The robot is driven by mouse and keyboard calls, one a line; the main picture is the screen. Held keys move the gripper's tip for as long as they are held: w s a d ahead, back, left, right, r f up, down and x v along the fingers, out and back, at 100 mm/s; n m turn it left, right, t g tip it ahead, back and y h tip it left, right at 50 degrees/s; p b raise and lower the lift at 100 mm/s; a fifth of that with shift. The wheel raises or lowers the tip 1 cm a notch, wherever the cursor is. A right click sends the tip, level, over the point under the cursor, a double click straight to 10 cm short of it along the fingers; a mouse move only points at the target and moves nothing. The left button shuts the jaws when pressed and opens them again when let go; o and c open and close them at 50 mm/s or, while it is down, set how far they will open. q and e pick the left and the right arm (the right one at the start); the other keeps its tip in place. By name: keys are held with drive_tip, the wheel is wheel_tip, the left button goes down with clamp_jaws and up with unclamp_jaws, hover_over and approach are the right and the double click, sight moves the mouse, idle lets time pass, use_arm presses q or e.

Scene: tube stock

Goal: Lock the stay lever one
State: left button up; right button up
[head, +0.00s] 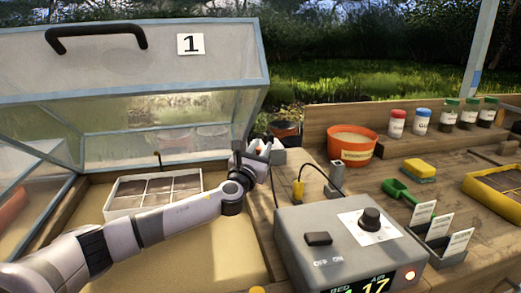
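The clear lid marked 1 (150,60) stands raised over the sand-coloured bed at left, with a black handle (95,38) on its upper panel. My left gripper (262,150) is at the right edge of the bed, near the lid's lower right corner. A small grey part with a bit of red (276,155) shows right at its fingers; it may be the stay lever, but the gripper hides most of it. I cannot tell whether the fingers are open or shut on it. My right gripper is out of view.

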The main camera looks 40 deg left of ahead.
use_arm(q)
drive_tip(key=shift+v, duration=3.6)
drive_tip(key=shift+r, duration=0.1)
